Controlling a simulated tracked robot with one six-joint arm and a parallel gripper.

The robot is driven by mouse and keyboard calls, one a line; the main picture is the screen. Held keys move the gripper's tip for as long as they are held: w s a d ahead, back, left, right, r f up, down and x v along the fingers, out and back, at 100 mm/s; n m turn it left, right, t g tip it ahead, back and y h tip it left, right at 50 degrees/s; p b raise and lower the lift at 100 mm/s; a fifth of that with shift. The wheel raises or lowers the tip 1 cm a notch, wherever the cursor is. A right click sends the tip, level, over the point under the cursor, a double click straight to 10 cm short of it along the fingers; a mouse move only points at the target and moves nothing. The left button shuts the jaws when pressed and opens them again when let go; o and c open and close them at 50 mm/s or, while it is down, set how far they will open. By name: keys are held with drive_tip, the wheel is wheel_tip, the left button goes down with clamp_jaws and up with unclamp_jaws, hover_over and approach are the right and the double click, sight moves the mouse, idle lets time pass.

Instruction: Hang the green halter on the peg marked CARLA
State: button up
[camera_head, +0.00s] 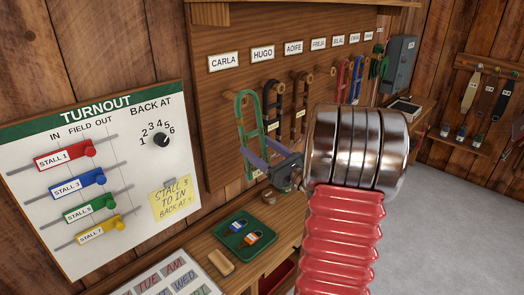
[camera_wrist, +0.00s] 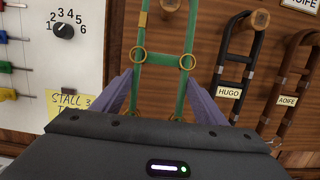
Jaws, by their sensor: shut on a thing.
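The green halter (camera_head: 241,120) hangs upright in front of the board, below the CARLA label (camera_head: 222,61). In the wrist view the green halter (camera_wrist: 160,85) stands between my purple fingers, with brass rings near the fingertips. My gripper (camera_head: 258,150) is shut on its lower part; in the wrist view the gripper (camera_wrist: 160,78) has one finger at each side. A tan round peg end (camera_wrist: 171,5) shows within the halter's upper part at the top edge of the wrist view. I cannot tell whether the halter rests on that peg.
A dark halter (camera_head: 272,108) hangs under the HUGO label (camera_head: 263,54), close on the right, with several more beyond. The TURNOUT board (camera_head: 90,170) is at left. A shelf below holds a green tray (camera_head: 244,235) and a brush (camera_head: 221,262).

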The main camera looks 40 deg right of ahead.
drive_tip(key=w, duration=0.2)
drive_tip(key=w+f, duration=0.1)
drive_tip(key=w, duration=0.1)
drive_tip(key=shift+w+a, duration=0.1)
drive_tip(key=shift+w, duration=0.15)
idle(0.6)
drive_tip(key=shift+f, duration=0.15)
idle(0.4)
drive_tip(key=o, duration=1.4)
